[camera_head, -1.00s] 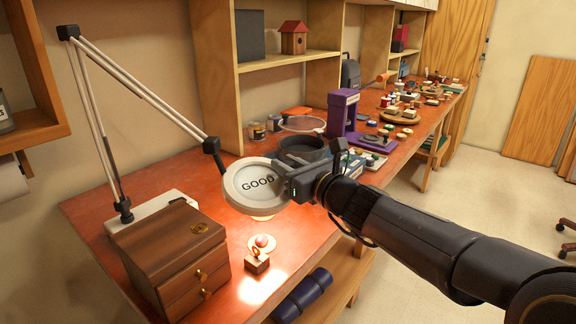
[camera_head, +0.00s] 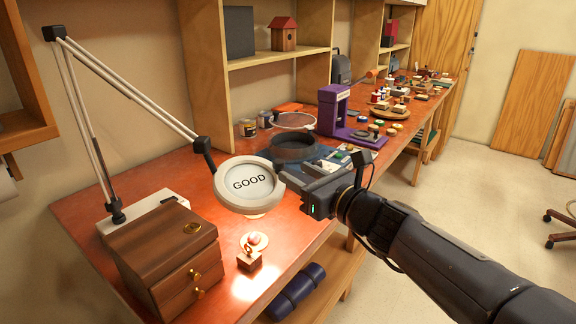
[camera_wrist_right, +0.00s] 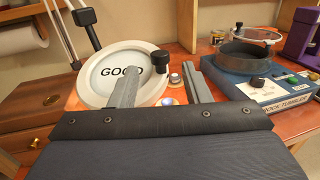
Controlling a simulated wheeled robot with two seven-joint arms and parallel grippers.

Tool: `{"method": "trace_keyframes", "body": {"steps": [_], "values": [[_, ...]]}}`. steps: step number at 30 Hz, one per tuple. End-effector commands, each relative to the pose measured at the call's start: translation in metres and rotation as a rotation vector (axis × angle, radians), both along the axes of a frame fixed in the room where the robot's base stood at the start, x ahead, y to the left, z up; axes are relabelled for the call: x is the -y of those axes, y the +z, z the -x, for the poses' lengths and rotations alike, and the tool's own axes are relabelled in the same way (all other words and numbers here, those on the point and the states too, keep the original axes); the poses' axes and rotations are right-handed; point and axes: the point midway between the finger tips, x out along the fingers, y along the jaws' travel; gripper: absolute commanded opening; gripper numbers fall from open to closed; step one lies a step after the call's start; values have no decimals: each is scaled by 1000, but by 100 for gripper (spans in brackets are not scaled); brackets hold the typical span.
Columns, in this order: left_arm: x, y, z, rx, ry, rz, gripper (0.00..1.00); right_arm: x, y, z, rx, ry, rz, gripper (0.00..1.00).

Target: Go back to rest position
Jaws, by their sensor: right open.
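My right gripper (camera_head: 293,180) is open and empty, just right of the magnifier lamp's round head (camera_head: 222,193) in the head view. In the right wrist view, its two fingers (camera_wrist_right: 160,85) stand apart, and the left one overlaps the lamp ring (camera_wrist_right: 82,88). I cannot tell whether they touch. The lens shows the word GOOD. A black knob (camera_wrist_right: 160,57) sits at the ring's right side in the wrist view. My left gripper is not in view.
A wooden drawer box (camera_head: 150,255) stands at the bench's near left, beside a small wooden block (camera_head: 249,261). A rock tumbler (camera_wrist_right: 262,85) and a purple press (camera_head: 332,112) stand farther along the bench. Open floor (camera_head: 465,205) lies to the right.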

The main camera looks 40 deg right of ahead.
Motion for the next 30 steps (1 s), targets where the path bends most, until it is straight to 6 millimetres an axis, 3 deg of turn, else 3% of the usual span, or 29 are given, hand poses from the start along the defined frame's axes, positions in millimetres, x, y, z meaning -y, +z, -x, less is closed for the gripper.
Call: {"method": "trace_keyframes", "body": {"steps": [5,22,26,30], "values": [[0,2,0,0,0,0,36,-1,0,9,0,1,-2,43],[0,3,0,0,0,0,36,-5,0,8,-6,16,22,43],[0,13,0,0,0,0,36,-42,-1,9,-46,138,220,43],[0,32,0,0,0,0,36,-116,-15,23,-85,426,690,43]]}}
